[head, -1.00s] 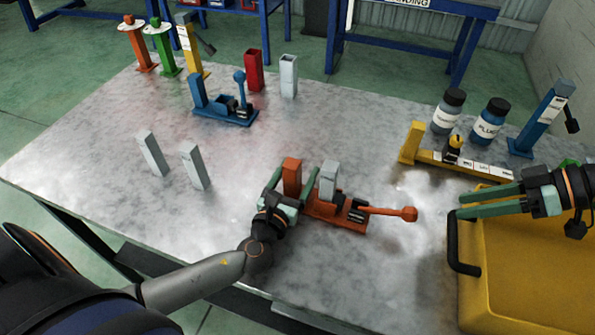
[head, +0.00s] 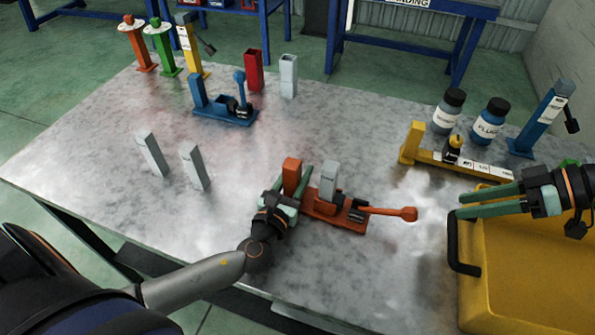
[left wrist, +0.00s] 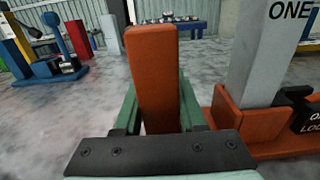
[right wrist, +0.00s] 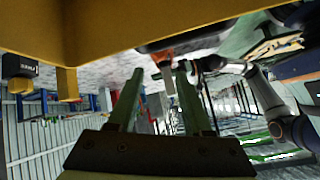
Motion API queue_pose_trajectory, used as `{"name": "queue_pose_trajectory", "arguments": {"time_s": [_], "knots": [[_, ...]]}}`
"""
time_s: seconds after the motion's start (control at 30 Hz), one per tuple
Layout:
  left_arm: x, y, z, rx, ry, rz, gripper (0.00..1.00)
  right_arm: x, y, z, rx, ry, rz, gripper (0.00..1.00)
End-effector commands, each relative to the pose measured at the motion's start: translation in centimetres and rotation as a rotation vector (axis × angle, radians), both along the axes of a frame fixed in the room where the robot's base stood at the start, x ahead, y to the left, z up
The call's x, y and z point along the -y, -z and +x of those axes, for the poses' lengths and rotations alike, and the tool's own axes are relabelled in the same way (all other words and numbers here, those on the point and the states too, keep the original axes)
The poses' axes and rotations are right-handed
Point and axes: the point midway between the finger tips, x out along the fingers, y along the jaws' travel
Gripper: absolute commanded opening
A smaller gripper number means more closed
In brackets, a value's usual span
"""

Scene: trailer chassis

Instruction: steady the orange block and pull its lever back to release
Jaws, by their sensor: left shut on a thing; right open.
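The orange block is a fixture (head: 325,214) on the table, with an upright orange post at its left end (head: 292,175), a grey bar (head: 328,181) standing in it and an orange lever (head: 388,211) lying out to the right with a knob at its end. My left gripper (head: 292,190) is shut on the orange post, which stands between its fingers in the left wrist view (left wrist: 157,80). The grey bar stands to the right of it there (left wrist: 262,55). My right gripper (head: 487,201) is open and empty, right of the lever knob and apart from it.
A yellow case (head: 520,265) with a black handle lies below my right gripper. A yellow fixture (head: 460,162) and two bottles stand behind it. A blue fixture (head: 225,108) is at the back left. Two grey bars (head: 195,166) stand at left. The table before the lever is clear.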

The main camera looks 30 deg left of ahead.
Motion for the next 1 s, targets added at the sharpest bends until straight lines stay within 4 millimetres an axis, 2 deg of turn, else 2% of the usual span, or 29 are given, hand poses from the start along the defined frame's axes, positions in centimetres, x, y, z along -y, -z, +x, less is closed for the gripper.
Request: {"name": "queue_pose_trajectory", "arguments": {"time_s": [0.67,1.0], "knots": [[-0.02,0.03,-0.01,0.0,0.0,0.001,0.0,0.0,0.0,0.0,0.0,0.0,0.0,0.5],[-0.02,0.03,-0.01,-0.001,0.0,0.001,0.0,-0.05,-0.01,-0.01,0.007,-0.007,-0.001,0.13]]}}
